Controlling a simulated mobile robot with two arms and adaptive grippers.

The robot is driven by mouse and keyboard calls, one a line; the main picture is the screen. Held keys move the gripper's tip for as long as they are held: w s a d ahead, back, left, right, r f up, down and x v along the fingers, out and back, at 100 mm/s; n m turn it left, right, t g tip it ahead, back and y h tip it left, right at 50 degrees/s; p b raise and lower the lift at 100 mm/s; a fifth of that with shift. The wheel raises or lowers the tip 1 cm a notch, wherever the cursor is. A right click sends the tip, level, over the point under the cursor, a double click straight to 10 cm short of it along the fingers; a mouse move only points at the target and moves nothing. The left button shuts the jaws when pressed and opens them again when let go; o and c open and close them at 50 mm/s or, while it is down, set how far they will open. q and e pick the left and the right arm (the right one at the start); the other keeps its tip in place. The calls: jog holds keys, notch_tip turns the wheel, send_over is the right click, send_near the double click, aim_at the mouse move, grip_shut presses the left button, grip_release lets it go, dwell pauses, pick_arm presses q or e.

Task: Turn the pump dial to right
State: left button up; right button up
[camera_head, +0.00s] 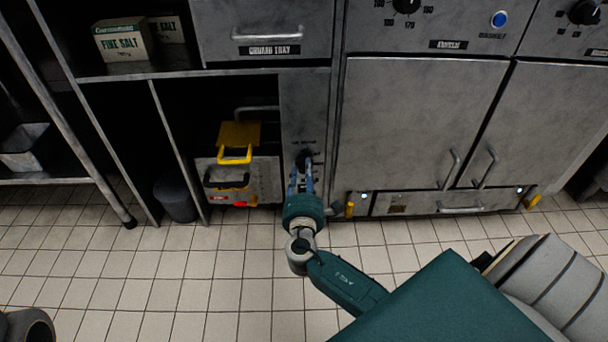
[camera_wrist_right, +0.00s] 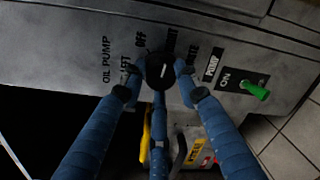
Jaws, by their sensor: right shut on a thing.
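The pump dial (camera_wrist_right: 160,71) is a round black knob with a white mark on the grey panel beside the lettering OIL PUMP. Position labels, including OFF, are printed around it, some partly hidden by my fingers. I cannot tell which label the mark points at. My right gripper (camera_wrist_right: 160,82) has its blue fingers closed around the dial. In the head view the right gripper (camera_head: 304,170) reaches up to the narrow panel (camera_head: 303,115), and the dial is mostly hidden there. My left gripper is not in view.
A green switch lever (camera_wrist_right: 254,90) marked ON sits right of the dial. Closed cabinet doors (camera_head: 420,120) stand to the right.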

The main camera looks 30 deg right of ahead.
jog(key=shift+d+r+m, duration=0.1)
jog(key=shift+d+m, duration=0.1)
jog(key=shift+m, duration=0.3)
jog(key=o, duration=1.2)
jog(key=shift+s, duration=0.1)
jog(key=shift+c, duration=0.2)
jog(key=v, duration=1.2)
